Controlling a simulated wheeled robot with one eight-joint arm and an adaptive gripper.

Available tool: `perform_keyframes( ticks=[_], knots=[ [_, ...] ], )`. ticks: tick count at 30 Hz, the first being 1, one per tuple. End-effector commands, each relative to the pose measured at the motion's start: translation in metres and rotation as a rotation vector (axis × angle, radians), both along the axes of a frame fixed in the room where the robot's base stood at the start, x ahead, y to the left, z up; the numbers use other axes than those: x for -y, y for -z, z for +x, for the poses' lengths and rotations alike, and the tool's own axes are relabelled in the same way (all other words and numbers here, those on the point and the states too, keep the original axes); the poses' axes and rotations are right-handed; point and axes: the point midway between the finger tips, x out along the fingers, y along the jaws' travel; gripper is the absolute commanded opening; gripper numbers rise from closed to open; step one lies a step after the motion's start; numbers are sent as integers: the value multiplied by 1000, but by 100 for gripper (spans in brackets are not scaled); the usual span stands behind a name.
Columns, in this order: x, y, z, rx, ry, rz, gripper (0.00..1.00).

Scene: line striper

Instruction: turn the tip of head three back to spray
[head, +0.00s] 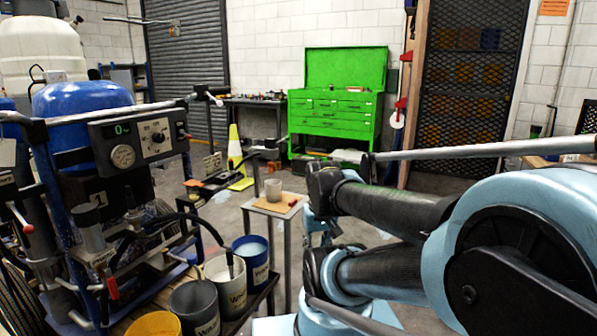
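The line striper (128,150) stands at the left, with a control panel holding a gauge and a dial. A label with the number 1 (100,199) shows on its front, above a grey cylinder (90,226). A small red part (112,288) hangs below the cylinder, and another red-ended part (28,228) is at the far left. I cannot tell which head is number three or how its tip is turned. My light blue and black arm fills the right side. I cannot make out my gripper's fingers in this view.
Several paint buckets, including a white one (222,290) and a blue one (252,262), stand below the striper. A small stand (276,208) carries a cup (273,190).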

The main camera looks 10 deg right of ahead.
Motion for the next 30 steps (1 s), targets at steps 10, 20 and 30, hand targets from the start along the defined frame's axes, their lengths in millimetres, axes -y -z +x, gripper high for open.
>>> perform_keyframes(
  ticks=[10, 20, 30],
  knots=[
    [-4, -9, -3, 13, -15, 19, 29],
    [-38, -43, 58, 42, -153, 177, 29],
    [-66, -76, 144, 139, -310, 354, 29]
  ],
)
